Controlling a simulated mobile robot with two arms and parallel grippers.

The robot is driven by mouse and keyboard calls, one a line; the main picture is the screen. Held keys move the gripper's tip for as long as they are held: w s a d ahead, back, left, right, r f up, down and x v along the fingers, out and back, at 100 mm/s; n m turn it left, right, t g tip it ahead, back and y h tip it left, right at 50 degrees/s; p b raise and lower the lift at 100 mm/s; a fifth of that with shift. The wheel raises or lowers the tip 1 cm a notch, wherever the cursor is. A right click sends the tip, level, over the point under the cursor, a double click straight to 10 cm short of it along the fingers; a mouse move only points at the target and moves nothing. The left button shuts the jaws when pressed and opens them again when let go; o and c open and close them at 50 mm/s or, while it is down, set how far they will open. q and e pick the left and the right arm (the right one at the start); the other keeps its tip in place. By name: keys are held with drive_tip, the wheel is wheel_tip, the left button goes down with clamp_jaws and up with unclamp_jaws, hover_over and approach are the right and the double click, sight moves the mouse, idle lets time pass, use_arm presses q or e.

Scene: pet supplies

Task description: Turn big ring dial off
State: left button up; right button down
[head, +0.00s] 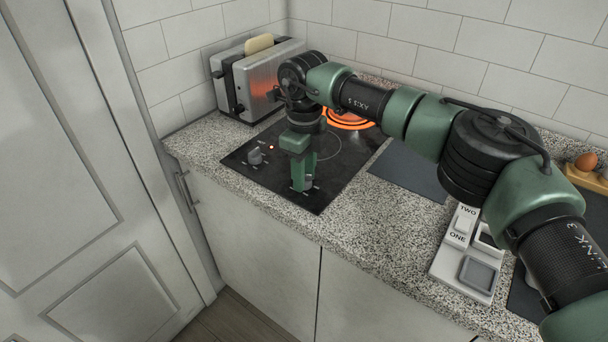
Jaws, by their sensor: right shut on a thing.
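A black cooktop (343,168) is set into the speckled counter. At its back a ring (350,118) glows orange, partly hidden behind my right arm. A second, unlit ring outline shows nearer the front, also partly covered. My right gripper (303,183) points down at the cooktop's front edge and is shut on a dial there; the fingers hide most of this dial, so its setting cannot be read. Another grey dial (255,156) stands free on the left, with a small red light (271,147) beside it. My left gripper is out of view.
A steel toaster (257,78) with bread in it stands behind the cooktop on the left. A dark mat (411,172) and a white panel marked ONE and TWO (452,262) lie to the right. An egg (585,162) sits at the far right.

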drive_tip(key=n, duration=0.6)
drive_tip(key=shift+w+r, duration=0.1)
drive_tip(key=shift+r, duration=0.05)
drive_tip(key=n, duration=0.6)
idle(0.6)
drive_tip(key=c, duration=1.1)
unclamp_jaws()
drive_tip(key=shift+o, duration=0.3)
wheel_tip(320, 180, up, 8)
drive_tip(key=shift+f+b, duration=0.1)
drive_tip(key=shift+b, duration=0.35)
